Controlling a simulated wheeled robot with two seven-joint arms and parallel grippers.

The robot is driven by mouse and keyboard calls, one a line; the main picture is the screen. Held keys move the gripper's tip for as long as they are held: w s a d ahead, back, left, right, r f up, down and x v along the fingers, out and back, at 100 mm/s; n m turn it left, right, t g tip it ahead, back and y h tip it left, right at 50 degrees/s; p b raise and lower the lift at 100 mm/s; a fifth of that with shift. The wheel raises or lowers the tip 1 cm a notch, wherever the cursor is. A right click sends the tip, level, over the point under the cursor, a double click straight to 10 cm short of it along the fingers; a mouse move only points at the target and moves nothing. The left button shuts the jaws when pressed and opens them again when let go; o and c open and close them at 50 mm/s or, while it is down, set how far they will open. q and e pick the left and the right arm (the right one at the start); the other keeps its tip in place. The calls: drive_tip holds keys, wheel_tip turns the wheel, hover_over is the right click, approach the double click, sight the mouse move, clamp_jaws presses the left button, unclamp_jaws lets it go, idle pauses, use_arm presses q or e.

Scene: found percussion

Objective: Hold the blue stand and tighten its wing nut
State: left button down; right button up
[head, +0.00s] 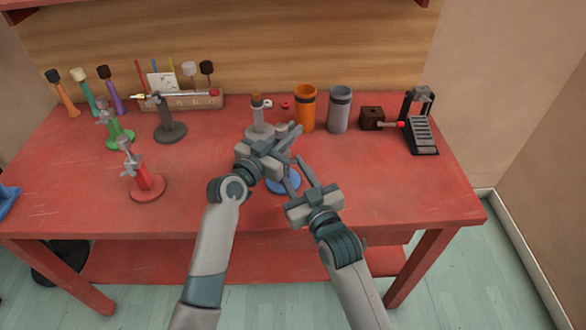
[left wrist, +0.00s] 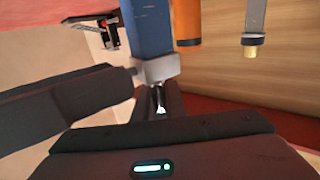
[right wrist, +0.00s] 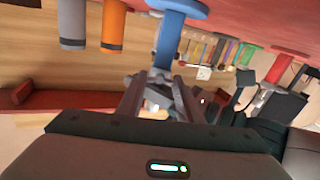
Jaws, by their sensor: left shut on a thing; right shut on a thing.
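The blue stand shows its round base (head: 283,184) on the red table in the head view; its upper part is hidden behind my grippers. In the left wrist view its blue post (left wrist: 148,28) and grey clamp head (left wrist: 158,69) are close up. My left gripper (left wrist: 158,94) is shut on the stand at the head end. A small grey knob (left wrist: 131,72), seemingly the wing nut, sticks out at the side, by my right gripper. My right gripper (right wrist: 158,88) is shut around that spot, the post (right wrist: 170,42) beyond it. The exact contact is hidden.
A red stand (head: 146,186), a green stand (head: 119,138) and a dark stand (head: 170,130) stand to the left. The right front table is clear.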

drive_tip(key=shift+f, duration=0.35)
drive_tip(key=o, duration=1.1)
drive_tip(key=shift+w+r, duration=0.1)
drive_tip(key=shift+r, duration=0.05)
drive_tip(key=v, duration=1.2)
